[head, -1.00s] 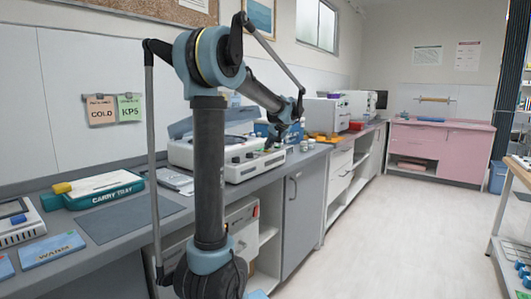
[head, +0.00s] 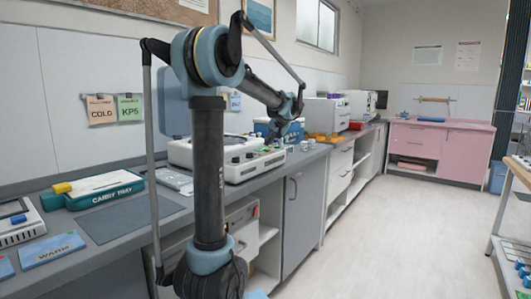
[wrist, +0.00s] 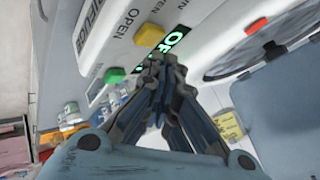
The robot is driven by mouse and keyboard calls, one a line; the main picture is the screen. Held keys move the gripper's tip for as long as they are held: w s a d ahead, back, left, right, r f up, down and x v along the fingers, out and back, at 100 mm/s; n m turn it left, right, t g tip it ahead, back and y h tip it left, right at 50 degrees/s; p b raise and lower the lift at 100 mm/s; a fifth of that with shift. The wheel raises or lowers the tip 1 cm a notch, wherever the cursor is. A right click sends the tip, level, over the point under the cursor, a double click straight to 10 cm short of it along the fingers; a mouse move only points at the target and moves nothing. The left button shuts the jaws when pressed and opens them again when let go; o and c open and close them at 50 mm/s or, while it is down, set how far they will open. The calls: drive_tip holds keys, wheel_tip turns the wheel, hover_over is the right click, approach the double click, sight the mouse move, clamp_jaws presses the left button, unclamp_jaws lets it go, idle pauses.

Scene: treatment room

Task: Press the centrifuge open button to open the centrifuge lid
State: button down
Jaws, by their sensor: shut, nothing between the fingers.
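The white centrifuge (head: 252,167) stands on the grey counter behind my arm. Its blue-grey lid (head: 173,103) stands raised, nearly upright, at the back left. A dark display with green letters (wrist: 177,39) is partly hidden by my fingertips. My gripper (wrist: 160,62) is shut and empty, close to the panel below the yellow button; contact cannot be told. It also shows in the head view (head: 277,140).
The round centrifuge bowl (wrist: 240,52) lies open at the wrist view's upper right. Small jars (head: 305,145) stand right of the centrifuge, with a blue box (head: 293,130) behind. A carry tray (head: 105,192) and grey mat (head: 130,222) lie left. The floor at right is clear.

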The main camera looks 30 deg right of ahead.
drive_tip(key=shift+r, duration=0.1)
drive_tip(key=shift+r, duration=2.4)
